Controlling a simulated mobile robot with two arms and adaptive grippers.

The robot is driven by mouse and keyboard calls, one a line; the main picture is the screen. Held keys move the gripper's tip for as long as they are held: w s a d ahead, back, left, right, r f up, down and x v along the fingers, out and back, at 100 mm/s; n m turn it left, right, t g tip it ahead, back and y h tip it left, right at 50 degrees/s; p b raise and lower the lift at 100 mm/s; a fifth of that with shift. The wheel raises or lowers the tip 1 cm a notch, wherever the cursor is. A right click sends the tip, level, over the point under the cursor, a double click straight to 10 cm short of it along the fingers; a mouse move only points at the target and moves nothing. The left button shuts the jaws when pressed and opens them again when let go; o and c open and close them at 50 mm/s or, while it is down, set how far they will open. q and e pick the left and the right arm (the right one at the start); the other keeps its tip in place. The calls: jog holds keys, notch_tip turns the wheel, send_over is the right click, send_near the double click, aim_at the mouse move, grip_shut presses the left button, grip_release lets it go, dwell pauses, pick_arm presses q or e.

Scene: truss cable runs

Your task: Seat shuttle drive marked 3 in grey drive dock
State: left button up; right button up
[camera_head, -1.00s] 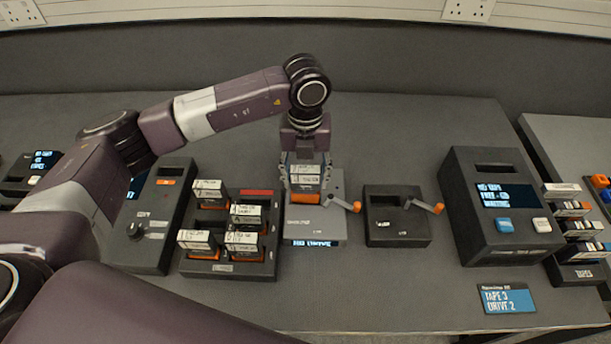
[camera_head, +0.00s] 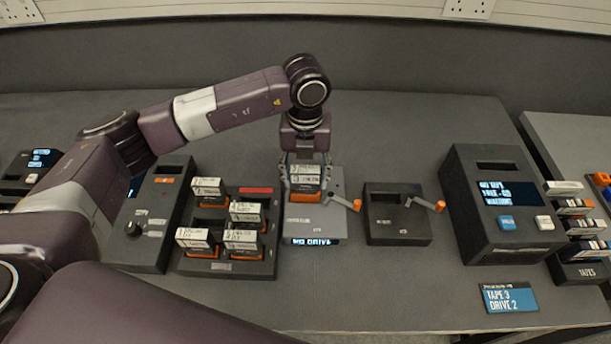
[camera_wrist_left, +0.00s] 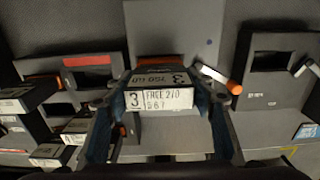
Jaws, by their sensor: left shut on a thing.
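The shuttle drive marked 3 (camera_wrist_left: 160,100) has a white label with a large 3 and sits between the fingers of my left gripper (camera_head: 306,183). In the head view the drive (camera_head: 306,172) is upright above the grey drive dock (camera_head: 312,226). The dock has a small screen at its front and a lever with an orange knob at its right. My left gripper is shut on the drive. The dock's slot is hidden behind the drive and fingers, so I cannot tell how deep the drive sits. My right gripper is not in view.
A dark rack (camera_head: 228,268) with several labelled drives stands just left of the dock. A black dock (camera_head: 396,222) with its own orange-knobbed lever stands to the right. A dark console (camera_head: 500,225) and a sign reading TAPE 3 DRIVE 2 (camera_head: 509,298) are farther right.

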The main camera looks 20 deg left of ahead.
aim_at(305, 169)
pick_arm(q)
jog(key=shift+f+b, duration=1.1)
jog(key=shift+f, duration=0.05)
dwell(0.4)
jog(key=o, duration=1.8)
jog(key=shift+r+p, duration=2.15)
jog(key=shift+r, duration=1.65)
jog(key=shift+f, duration=0.1)
